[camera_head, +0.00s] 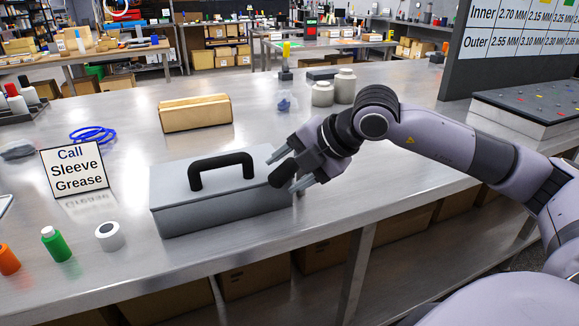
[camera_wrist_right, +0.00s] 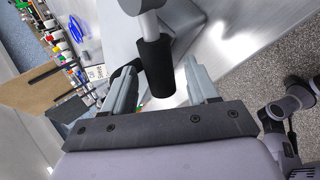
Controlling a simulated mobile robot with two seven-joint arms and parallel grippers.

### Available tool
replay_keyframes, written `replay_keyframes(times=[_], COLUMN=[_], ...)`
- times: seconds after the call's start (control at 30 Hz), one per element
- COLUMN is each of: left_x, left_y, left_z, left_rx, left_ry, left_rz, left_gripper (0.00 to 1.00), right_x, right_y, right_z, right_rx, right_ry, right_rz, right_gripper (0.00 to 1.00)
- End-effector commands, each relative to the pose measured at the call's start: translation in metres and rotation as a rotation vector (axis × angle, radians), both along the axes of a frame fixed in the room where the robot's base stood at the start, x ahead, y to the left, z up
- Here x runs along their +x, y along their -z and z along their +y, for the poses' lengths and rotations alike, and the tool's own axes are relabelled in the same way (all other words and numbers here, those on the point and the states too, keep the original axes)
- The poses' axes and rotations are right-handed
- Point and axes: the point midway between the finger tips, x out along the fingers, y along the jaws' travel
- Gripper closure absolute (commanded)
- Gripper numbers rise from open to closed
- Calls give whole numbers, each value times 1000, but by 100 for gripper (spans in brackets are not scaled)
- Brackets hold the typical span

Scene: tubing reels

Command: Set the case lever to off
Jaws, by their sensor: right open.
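The grey metal case (camera_head: 225,205) with a black top handle (camera_head: 221,171) stands on the steel bench. Its lever has a black cylindrical grip (camera_wrist_right: 155,66) on a pale rod and is at the case's right end. My right gripper (camera_head: 287,169) is at that end, with its fingers pointing toward the case. In the right wrist view, its open fingers (camera_wrist_right: 160,92) stand on either side of the black grip, with a visible gap on the right side. Contact on the left side cannot be told. No off marking is readable. My left gripper is not in view.
A "Call Sleeve Grease" sign (camera_head: 75,168), a green bottle (camera_head: 54,245) and a white roll (camera_head: 109,236) stand left of the case. A cardboard box (camera_head: 195,113) and white jars (camera_head: 345,86) are behind it. The bench's front edge runs close by the case.

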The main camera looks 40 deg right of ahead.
Motion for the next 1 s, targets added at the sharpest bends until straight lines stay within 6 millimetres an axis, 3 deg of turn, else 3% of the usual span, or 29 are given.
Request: replay_keyframes(times=[0.2,0.33,0.4,0.77,1.0], left_x=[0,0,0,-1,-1], left_y=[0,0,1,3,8], left_z=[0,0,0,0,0], left_rx=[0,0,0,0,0], left_ry=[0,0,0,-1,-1], left_rz=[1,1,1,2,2], left_gripper=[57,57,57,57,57], right_x=[0,0,0,-1,-4], right_y=[0,0,0,1,1], right_z=[0,0,0,-1,-5], right_rx=[0,0,0,2,3], right_ry=[0,0,0,-39,-175], right_rz=[0,0,0,1,2], right_gripper=[42,84,100,100,100])
